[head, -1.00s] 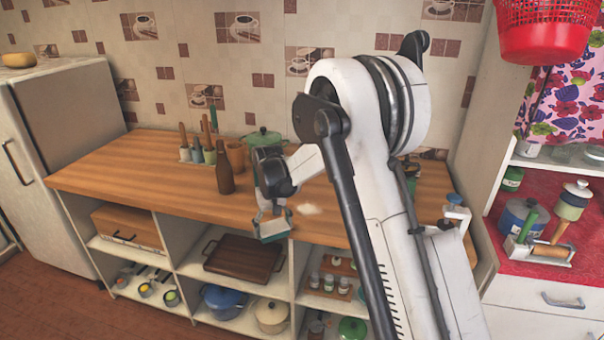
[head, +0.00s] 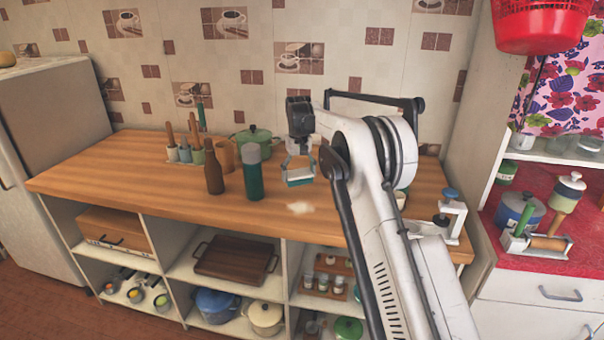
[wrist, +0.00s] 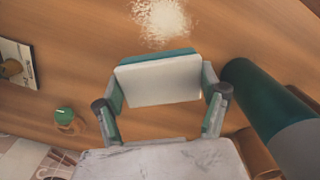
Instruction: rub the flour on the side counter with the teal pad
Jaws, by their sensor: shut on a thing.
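The flour (head: 300,208) is a small pale patch on the wooden side counter (head: 130,178). In the wrist view the flour (wrist: 162,20) is a speckled white pile just past the pad's far edge. My gripper (head: 299,166) is shut on the teal pad (head: 299,182), a flat block with a white face and a teal layer. The pad (wrist: 160,57) spans between both fingers in the wrist view. It appears held above the counter, apart from the flour; its exact height is hard to tell.
A green flask with a grey cap (head: 252,175) and a brown bottle (head: 214,168) stand left of the gripper. A green pot (head: 256,140) is behind. A white-framed item (head: 452,215) stands at the counter's right end. The front left counter is clear.

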